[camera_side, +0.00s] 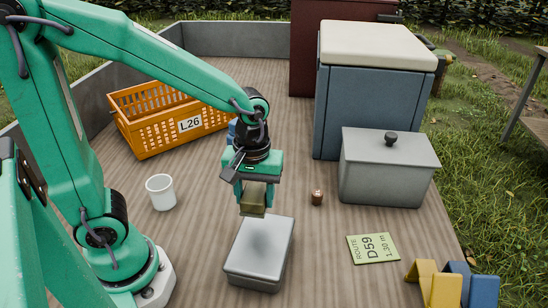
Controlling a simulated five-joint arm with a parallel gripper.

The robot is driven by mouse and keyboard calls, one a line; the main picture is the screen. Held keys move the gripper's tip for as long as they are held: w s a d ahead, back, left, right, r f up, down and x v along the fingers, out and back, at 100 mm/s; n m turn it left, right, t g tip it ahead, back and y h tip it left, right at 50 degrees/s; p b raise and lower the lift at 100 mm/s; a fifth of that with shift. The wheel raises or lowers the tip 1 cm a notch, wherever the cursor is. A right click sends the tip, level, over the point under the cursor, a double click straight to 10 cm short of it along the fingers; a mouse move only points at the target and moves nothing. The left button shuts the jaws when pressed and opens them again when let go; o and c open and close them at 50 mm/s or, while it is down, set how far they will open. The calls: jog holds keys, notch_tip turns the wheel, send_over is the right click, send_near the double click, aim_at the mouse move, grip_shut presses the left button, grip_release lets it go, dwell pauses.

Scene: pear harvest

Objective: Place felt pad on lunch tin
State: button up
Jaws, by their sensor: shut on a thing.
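The felt pad (252,203) looks like a small olive-brown piece, and it hangs below my gripper (257,187). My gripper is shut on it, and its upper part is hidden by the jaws. The lunch tin (262,243) is a silver-grey box with a closed flat lid, on the wooden deck. The pad is above the tin's far edge in the picture, and a gap to the lid cannot be judged exactly.
A white cup (160,192) stands left of the tin. An orange crate (140,135) is at the back left. A grey lidded box (388,175), a blue cooler (335,115) and a small brown object (317,198) are right. A green card (373,248) lies at the front right, near yellow and blue blocks (440,285).

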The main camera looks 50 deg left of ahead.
jog(key=s+d+r, duration=0.4)
jog(key=s+d, duration=0.6)
jog(key=d, duration=0.1)
jog(key=shift+s+r, duration=0.4)
jog(key=shift+w+f, duration=0.1)
jog(key=shift+w, duration=0.05)
send_over(261, 241)
notch_tip(261, 241, down, 7)
jog(key=shift+w+r, duration=0.1)
jog(key=shift+f, duration=2.05)
jog(key=shift+f, duration=0.1)
